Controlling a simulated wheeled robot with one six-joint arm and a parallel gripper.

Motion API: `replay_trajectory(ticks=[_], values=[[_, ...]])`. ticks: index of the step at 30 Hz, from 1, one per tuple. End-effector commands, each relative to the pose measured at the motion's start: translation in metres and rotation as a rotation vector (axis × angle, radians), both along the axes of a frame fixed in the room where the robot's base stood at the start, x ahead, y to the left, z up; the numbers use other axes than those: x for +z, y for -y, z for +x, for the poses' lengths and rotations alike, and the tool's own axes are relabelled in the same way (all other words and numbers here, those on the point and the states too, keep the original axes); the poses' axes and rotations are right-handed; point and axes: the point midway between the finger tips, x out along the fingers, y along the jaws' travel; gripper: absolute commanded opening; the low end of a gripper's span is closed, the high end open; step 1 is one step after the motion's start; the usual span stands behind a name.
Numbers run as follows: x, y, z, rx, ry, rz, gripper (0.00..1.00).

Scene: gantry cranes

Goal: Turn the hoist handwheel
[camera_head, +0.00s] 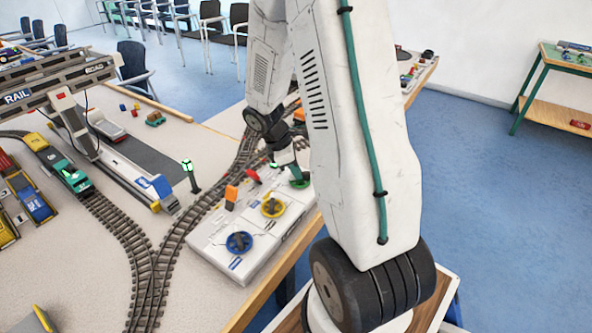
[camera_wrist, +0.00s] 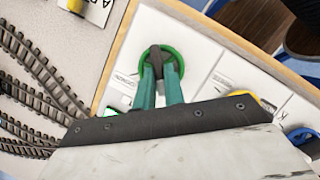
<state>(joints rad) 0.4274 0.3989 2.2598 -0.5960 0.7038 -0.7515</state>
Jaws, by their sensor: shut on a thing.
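A green handwheel (camera_wrist: 177,53) with a dark grip bar across its middle sits on the white control panel (camera_wrist: 205,62) in the wrist view. My gripper (camera_wrist: 159,70) has green fingers that are shut on the bar of this wheel. In the head view the green handwheel (camera_head: 301,184) shows at the far end of the panel, with my gripper (camera_head: 291,170) over it. A yellow handwheel (camera_head: 273,207) and a blue handwheel (camera_head: 239,242) sit nearer on the same panel. The panel labels are too small to read, so I cannot tell which wheel is the hoist one.
Model rail tracks (camera_head: 139,250) and a grey gantry crane (camera_head: 60,80) lie to the left. The table's wooden edge (camera_head: 265,290) runs along the panel's right.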

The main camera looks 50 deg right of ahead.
Motion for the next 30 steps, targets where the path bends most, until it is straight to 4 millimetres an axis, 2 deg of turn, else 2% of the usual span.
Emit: replay_trajectory(ticks=[18, 30], values=[[0.0008, 0.0063, 0.0045, -0.504, 0.003, -0.001, 0.00], [0.0008, 0.0078, 0.0052, -0.652, 0.004, -0.002, 0.00]])
